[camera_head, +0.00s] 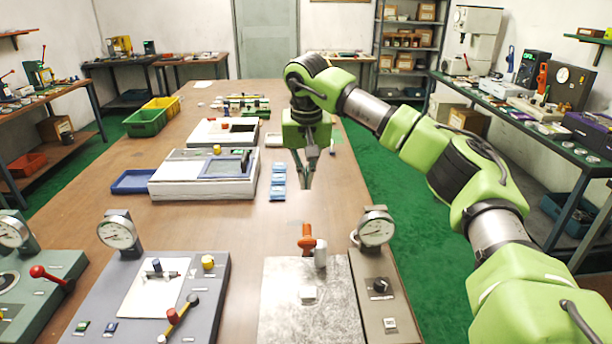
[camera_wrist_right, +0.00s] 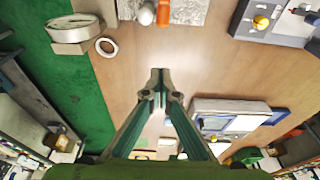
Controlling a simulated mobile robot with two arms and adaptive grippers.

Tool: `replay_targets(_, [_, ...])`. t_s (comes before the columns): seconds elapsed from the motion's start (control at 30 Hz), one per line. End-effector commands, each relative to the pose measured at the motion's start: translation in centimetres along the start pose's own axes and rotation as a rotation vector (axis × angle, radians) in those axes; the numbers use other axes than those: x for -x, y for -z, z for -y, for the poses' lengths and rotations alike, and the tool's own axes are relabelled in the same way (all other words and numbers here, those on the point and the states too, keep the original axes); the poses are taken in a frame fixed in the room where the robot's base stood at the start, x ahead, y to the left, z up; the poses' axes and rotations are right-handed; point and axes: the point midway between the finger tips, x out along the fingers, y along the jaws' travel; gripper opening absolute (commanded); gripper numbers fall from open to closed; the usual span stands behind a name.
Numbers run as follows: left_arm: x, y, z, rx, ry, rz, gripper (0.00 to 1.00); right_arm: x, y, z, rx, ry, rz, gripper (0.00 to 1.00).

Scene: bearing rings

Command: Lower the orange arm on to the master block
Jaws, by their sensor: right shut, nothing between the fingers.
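The orange arm (camera_head: 307,240) stands raised at the back edge of a speckled metal plate (camera_head: 283,315), beside a pale post. A small pale block (camera_head: 308,294), probably the master block, sits on the plate in front of it. In the right wrist view the orange arm (camera_wrist_right: 163,14) shows only partly at the top edge; the small block is out of view there. My right gripper (camera_head: 306,186) points down above the table, behind the orange arm and apart from it. Its fingers are shut and empty; the tips (camera_wrist_right: 160,72) meet in the wrist view. My left gripper is out of view.
A dial gauge (camera_head: 375,228) stands right of the orange arm, with a pale ring (camera_wrist_right: 106,47) beside it. A grey fixture (camera_head: 210,275) with levers lies left. White boxes (camera_head: 185,175) and blue packets (camera_head: 278,182) lie behind. Bare table surrounds the fingertips.

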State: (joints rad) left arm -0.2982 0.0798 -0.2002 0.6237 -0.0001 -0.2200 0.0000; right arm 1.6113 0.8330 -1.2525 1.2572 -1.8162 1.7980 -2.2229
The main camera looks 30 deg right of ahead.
Motion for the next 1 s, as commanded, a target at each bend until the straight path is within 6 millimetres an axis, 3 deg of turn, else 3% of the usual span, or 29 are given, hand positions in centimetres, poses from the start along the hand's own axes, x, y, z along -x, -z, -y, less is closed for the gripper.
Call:
replay_targets(0.27, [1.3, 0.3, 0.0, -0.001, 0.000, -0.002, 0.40, -6.2, -0.1, -0.1, -0.001, -0.003, 0.004, 0.00])
replay_targets(0.6, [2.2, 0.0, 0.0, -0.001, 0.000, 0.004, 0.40, -6.8, -3.4, -0.1, 0.001, 0.000, 0.000, 0.00])
replay_targets(1.0, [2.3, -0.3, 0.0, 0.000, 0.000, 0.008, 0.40, -7.0, -3.9, 0.0, -0.001, 0.001, 0.000, 0.00])
